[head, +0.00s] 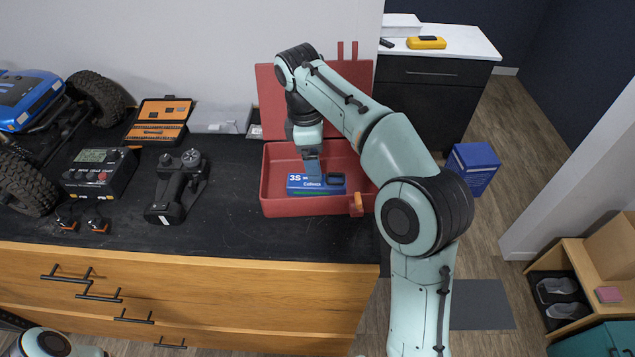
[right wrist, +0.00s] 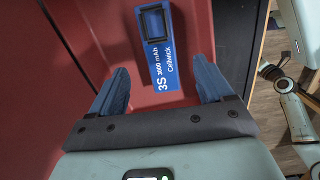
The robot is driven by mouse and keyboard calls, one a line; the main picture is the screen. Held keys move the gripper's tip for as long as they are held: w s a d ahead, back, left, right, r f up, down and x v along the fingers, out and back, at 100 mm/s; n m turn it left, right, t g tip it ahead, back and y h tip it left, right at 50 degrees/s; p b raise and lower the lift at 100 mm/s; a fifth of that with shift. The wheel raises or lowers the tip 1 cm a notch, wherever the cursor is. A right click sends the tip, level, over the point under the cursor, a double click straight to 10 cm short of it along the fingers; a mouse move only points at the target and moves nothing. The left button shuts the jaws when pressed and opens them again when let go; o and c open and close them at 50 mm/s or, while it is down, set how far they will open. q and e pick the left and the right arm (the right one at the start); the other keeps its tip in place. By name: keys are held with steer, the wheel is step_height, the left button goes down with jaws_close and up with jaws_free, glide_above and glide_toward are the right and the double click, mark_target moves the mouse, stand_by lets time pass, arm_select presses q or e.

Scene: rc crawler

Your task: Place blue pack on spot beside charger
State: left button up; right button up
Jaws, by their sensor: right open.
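The blue pack (head: 305,186), marked 3S, lies inside the open red case (head: 280,208). In the right wrist view the pack (right wrist: 168,65) sits ahead of my fingertips, with a black square piece at its far end. My right gripper (head: 312,168) is above the pack; its open blue fingers (right wrist: 163,82) are spread to either side of the pack's near end, with nothing held. The charger (head: 98,172), a black box with a small screen, stands on the left of the black worktop (head: 250,240). My left gripper is out of view.
A transmitter (head: 178,187) stands between charger and case. An open orange tool case (head: 160,122) lies behind it. Small dark parts (head: 97,222) are in front of the charger. An RC crawler (head: 45,115) fills the far left. The front strip of worktop is clear.

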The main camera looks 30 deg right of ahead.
step_height(320, 180, down, 2)
steer(key=shift+d+f+b, duration=0.1)
steer(key=shift+f+b, duration=0.15)
steer(key=shift+b, duration=0.1)
steer(key=shift+s+f, duration=0.15)
steer(key=shift+f, duration=0.35)
step_height(320, 180, down, 4)
steer(key=shift+r+b, duration=0.1)
steer(key=shift+b, duration=0.5)
steer(key=shift+f, duration=0.2)
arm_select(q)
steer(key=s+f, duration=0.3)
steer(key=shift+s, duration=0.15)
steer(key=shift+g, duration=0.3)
arm_select(e)
steer(key=shift+w, duration=0.2)
steer(key=c, duration=0.6)
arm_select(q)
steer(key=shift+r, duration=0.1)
arm_select(e)
steer(key=c, duration=0.8)
